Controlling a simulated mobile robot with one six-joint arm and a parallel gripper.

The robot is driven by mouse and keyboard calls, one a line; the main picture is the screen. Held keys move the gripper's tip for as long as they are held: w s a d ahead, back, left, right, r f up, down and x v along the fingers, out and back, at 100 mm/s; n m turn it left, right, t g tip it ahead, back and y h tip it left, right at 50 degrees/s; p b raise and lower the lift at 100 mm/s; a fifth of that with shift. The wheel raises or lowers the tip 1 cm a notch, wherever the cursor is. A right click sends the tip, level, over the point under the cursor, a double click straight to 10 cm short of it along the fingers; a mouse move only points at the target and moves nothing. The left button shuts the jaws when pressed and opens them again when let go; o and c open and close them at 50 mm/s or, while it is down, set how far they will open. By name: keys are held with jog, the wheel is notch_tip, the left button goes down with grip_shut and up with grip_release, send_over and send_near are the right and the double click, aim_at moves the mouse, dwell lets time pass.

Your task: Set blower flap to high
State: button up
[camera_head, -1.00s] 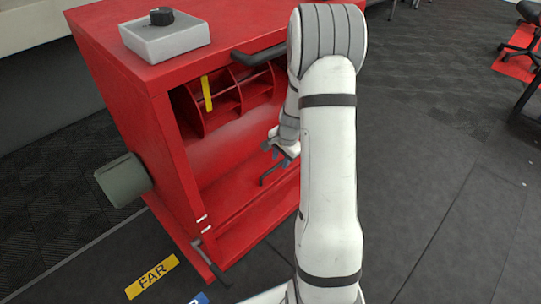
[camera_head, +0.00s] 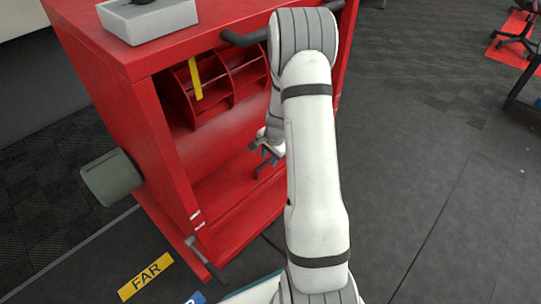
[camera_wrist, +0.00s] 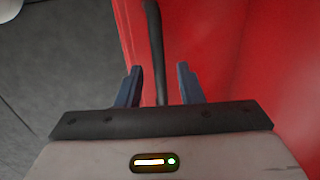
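The red machine (camera_head: 110,95) stands at the left, its front open on a red drum with compartments (camera_head: 205,90). A dark lever (camera_head: 207,260) sticks out low at its front left corner, below two white marks (camera_head: 195,221). Another dark bent handle (camera_head: 265,168) shows inside the front, beside my gripper (camera_head: 265,151). I cannot tell which one sets the blower flap. In the wrist view my gripper (camera_wrist: 160,85) is open, with a dark bar (camera_wrist: 154,45) running between its blue fingers; the fingers look apart from it.
A grey box (camera_head: 148,20) sits on the machine's top, and a dark handle bar (camera_head: 245,38) runs along its upper edge. A grey-green cylinder (camera_head: 112,178) juts from the left side. A yellow FAR label (camera_head: 146,276) lies on the floor.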

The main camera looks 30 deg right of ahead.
grip_shut()
jog(key=shift+r, duration=0.15)
dwell(0.4)
